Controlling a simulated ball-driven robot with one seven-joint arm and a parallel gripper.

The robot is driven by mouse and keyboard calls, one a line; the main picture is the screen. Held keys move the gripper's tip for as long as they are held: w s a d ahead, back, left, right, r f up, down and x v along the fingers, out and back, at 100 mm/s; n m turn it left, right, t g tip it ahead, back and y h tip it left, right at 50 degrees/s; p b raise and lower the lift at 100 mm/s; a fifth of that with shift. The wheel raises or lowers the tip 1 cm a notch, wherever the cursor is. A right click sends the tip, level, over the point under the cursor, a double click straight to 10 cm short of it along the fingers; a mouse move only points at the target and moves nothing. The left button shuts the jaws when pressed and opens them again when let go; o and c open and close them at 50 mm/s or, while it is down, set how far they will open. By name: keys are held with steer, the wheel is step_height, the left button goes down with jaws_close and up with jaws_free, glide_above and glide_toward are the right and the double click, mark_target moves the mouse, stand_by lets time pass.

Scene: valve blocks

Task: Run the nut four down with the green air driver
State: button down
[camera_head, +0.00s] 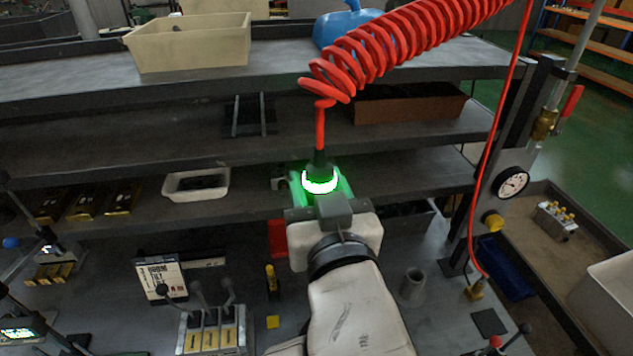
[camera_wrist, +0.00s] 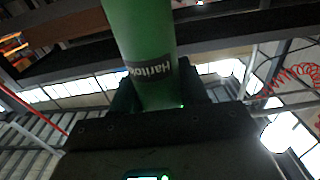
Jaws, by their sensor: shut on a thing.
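The green air driver (camera_head: 321,181) hangs upright from a red coiled hose, with a bright glowing ring near its top. My gripper (camera_head: 322,200) is shut on its body, and my wrist and arm hide its lower part in the head view. In the wrist view the green driver body (camera_wrist: 140,45) stands between the two dark fingers of my gripper (camera_wrist: 158,97), with a dark printed band. A grey block with several brass fittings (camera_head: 557,220) sits on the right side bench. I cannot tell which nut is number four, nor see the driver's tip.
The red coiled hose (camera_head: 405,48) crosses the upper right. A lever bank (camera_head: 212,335) and a printed card (camera_head: 160,279) stand in front at left. A grey cup (camera_head: 413,283) is right of my arm. A pressure gauge (camera_head: 512,183) is on the right post. Shelves cross behind.

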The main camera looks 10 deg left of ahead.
steer(key=shift+s+f+b, duration=0.1)
steer(key=shift+f+b, duration=1.9)
steer(key=shift+f, duration=0.3)
steer(key=shift+f+b, duration=1.45)
steer(key=shift+f, duration=0.55)
stand_by(3.7)
